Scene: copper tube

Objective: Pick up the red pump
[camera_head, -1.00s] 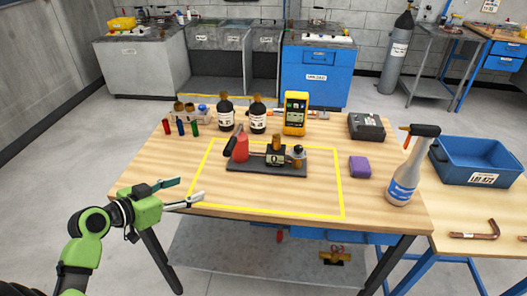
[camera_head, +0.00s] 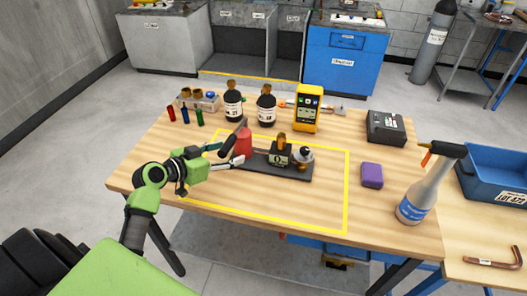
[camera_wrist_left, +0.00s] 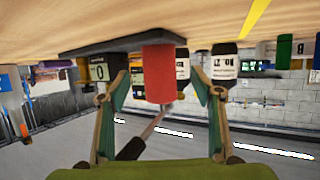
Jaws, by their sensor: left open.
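The red pump is a red cylinder (camera_head: 243,143) on the left end of a dark base plate (camera_head: 285,170), inside the yellow outline on the wooden table. A black-handled part leans beside it. My left gripper (camera_head: 233,149) is open at the pump's left side. In the left wrist view, which looks upside down, the red cylinder (camera_wrist_left: 159,74) sits between the two spread fingers of the gripper (camera_wrist_left: 160,95), with gaps visible on both sides. Whether a finger touches it cannot be told. The right gripper is not in view.
A dark gauge block (camera_head: 280,154) shares the base plate. Behind stand two brown bottles (camera_head: 233,105), a yellow meter (camera_head: 306,108) and small coloured vials (camera_head: 185,115). A purple block (camera_head: 372,175) and a spray bottle (camera_head: 418,198) are at right. The front of the outlined area is clear.

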